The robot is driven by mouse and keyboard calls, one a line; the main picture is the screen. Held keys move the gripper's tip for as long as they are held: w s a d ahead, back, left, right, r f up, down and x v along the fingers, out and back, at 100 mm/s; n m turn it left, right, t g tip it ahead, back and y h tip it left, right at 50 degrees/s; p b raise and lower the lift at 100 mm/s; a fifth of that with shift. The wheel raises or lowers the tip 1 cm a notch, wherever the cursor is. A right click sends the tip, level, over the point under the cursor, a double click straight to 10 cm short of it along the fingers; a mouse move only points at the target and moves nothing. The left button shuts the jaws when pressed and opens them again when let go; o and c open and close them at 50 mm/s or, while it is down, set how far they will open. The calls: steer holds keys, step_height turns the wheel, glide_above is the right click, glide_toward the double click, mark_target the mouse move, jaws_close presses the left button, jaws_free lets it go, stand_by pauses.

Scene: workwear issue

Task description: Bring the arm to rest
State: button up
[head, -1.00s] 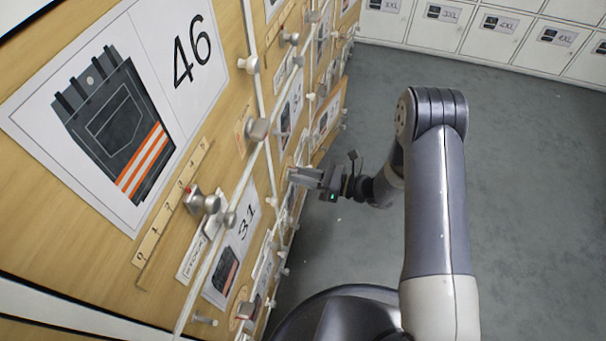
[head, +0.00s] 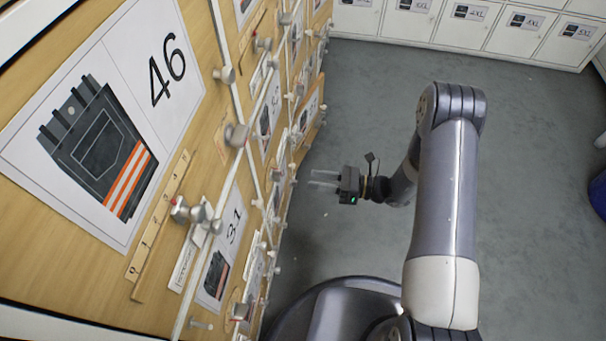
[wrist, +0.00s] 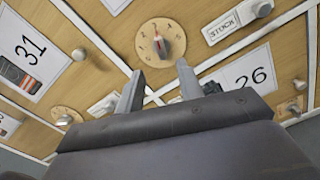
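My gripper (head: 324,178) is in the middle of the head view, pointing left toward the wooden cabinet front (head: 222,150). Its two fingers are apart with nothing between them. There is a gap of floor between the fingertips and the cabinet in the head view. In the wrist view my gripper (wrist: 157,88) also shows its fingers apart, with a round wooden dial (wrist: 161,43) with a red mark on the cabinet beyond them. My arm reaches forward from the lower right of the head view, bent at the elbow.
The cabinet carries knobs, dials, white rails and picture labels, such as the 46 label (head: 112,115) and the 31 label (head: 221,255). White lockers (head: 470,28) stand along the back. A blue object (head: 598,193) is at the right edge. Grey floor (head: 540,200) is open to the right.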

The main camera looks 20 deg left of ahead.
steer(key=shift+w+d, duration=0.1)
steer(key=shift+d, duration=0.7)
steer(key=shift+a, duration=0.1)
steer(key=s+a+b, duration=0.1)
steer(key=a+b, duration=0.1)
steer(key=a, duration=0.8)
steer(key=shift+a, duration=0.3)
steer(key=shift+s+n, duration=0.15)
steer(key=shift+n, duration=0.15)
